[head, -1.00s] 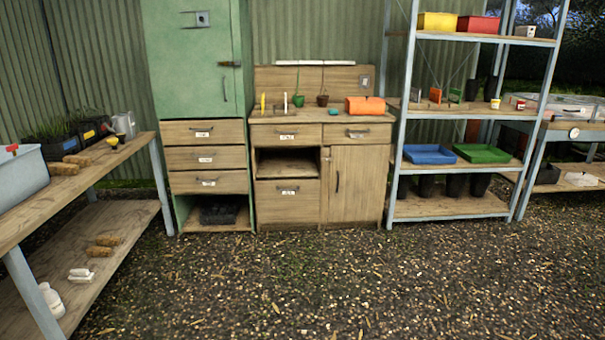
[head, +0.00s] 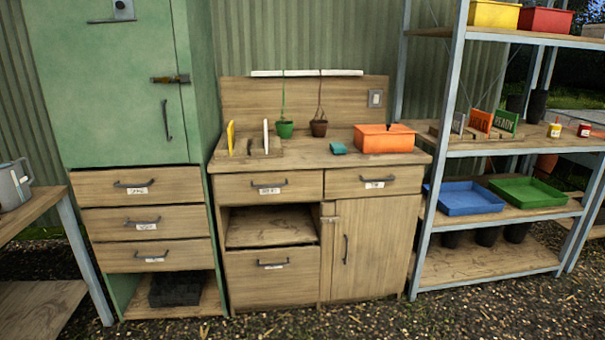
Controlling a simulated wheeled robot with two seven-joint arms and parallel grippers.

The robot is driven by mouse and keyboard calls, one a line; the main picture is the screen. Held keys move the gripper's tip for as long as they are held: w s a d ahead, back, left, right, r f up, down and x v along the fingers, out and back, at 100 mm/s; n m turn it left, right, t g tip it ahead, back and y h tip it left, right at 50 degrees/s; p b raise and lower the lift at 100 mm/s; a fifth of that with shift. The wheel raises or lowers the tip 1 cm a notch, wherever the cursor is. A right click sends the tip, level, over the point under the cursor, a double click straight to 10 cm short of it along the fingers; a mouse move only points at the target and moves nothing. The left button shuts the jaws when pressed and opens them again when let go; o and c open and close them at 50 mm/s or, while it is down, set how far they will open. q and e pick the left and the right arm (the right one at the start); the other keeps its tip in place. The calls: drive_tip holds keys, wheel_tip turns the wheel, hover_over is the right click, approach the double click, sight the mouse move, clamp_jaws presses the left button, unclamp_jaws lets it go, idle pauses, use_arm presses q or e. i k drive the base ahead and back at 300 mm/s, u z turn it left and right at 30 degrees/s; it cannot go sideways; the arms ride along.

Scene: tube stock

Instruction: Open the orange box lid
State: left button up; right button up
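The orange box (head: 384,139) sits on the right part of the wooden potting bench top (head: 310,157), close to the shelf rack. Its lid looks closed, with a small dark knob or catch near the top. A small teal object (head: 338,148) lies just left of the box. Neither of my grippers shows in the head view.
Left of the box stand a wooden holder with upright pieces (head: 257,148) and two hanging pots, one green (head: 285,129) and one brown (head: 318,127). A green cabinet (head: 110,90) is at left. A metal shelf rack (head: 445,130) stands close at right. Gravel lies in front.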

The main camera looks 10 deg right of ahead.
sight(376, 130)
drive_tip(key=z, duration=1.8)
drive_tip(key=i, duration=0.9)
drive_tip(key=u, duration=1.35)
drive_tip(key=i, duration=2.25)
drive_tip(key=z, duration=0.15)
